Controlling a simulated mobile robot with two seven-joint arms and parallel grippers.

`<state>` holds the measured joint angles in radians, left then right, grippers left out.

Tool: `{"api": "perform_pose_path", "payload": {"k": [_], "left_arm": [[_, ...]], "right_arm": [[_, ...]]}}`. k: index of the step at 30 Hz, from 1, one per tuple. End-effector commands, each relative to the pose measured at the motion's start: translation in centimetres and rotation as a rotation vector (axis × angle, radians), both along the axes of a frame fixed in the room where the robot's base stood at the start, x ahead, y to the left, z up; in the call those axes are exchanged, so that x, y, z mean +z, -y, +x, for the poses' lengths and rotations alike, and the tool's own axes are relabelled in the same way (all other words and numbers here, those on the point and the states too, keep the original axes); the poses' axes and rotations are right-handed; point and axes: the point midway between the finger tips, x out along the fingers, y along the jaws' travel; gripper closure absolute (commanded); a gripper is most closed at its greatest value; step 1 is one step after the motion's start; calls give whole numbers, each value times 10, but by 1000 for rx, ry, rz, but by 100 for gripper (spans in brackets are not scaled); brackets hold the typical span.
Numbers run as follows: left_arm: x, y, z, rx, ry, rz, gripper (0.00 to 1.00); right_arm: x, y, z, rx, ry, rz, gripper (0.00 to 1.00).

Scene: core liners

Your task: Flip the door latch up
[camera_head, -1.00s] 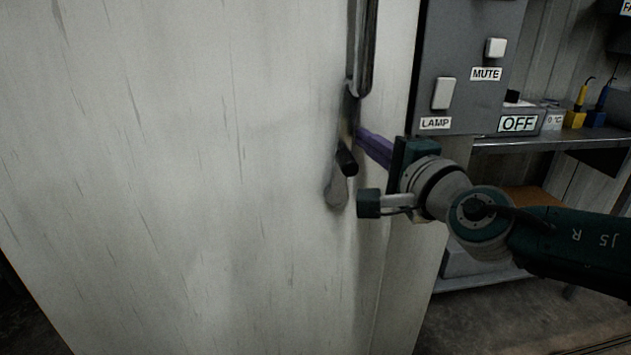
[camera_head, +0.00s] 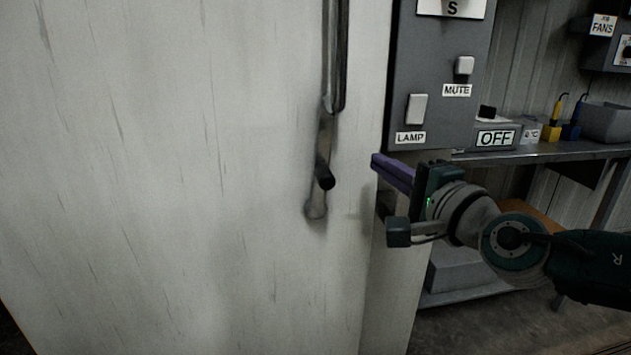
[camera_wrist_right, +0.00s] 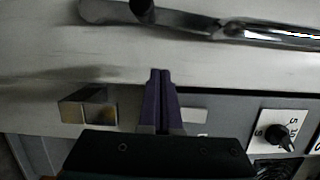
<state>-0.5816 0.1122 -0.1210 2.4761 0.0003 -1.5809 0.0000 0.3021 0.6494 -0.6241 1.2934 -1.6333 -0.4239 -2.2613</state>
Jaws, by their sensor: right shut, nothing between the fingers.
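The door (camera_head: 200,180) is a pale, scratched panel filling the left and middle of the head view. The latch (camera_head: 317,209) is a grey metal lever with a dark round knob (camera_head: 325,178), hanging down below the long upright handle (camera_head: 335,60). In the right wrist view the latch knob (camera_wrist_right: 142,8) and metal lever (camera_wrist_right: 185,22) show along the top edge. My right gripper (camera_head: 376,163) has purple fingers, shut and empty, to the right of the latch and apart from it. Its fingers also show in the wrist view (camera_wrist_right: 158,75). My left gripper is not in view.
A grey control panel (camera_head: 440,40) with LAMP and MUTE switches is right of the door, above my right gripper. A metal shelf (camera_head: 540,152) with an OFF box (camera_head: 495,138) and tools stands behind at right.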

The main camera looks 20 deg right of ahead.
Motion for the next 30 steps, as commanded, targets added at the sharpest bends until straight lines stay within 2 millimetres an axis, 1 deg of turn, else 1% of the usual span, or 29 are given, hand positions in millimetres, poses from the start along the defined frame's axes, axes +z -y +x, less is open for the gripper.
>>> {"api": "perform_pose_path", "payload": {"k": [1, 6, 9, 12, 17, 28, 30], "left_arm": [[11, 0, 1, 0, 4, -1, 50], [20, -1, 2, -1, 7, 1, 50], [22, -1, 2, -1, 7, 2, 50], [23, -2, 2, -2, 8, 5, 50], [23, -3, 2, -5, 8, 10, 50], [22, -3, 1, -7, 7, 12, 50], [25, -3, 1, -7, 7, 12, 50]], "right_arm": [[4, 0, -13, 2, -5, -1, 100], [2, 0, -45, 1, -3, -1, 100], [1, 1, -57, 0, -2, -1, 100], [0, 0, -65, 0, -1, 0, 100], [0, 1, -69, -1, 1, 0, 100], [0, 0, -68, -1, 1, 1, 100], [3, 0, -69, -7, 3, 32, 100]]}}
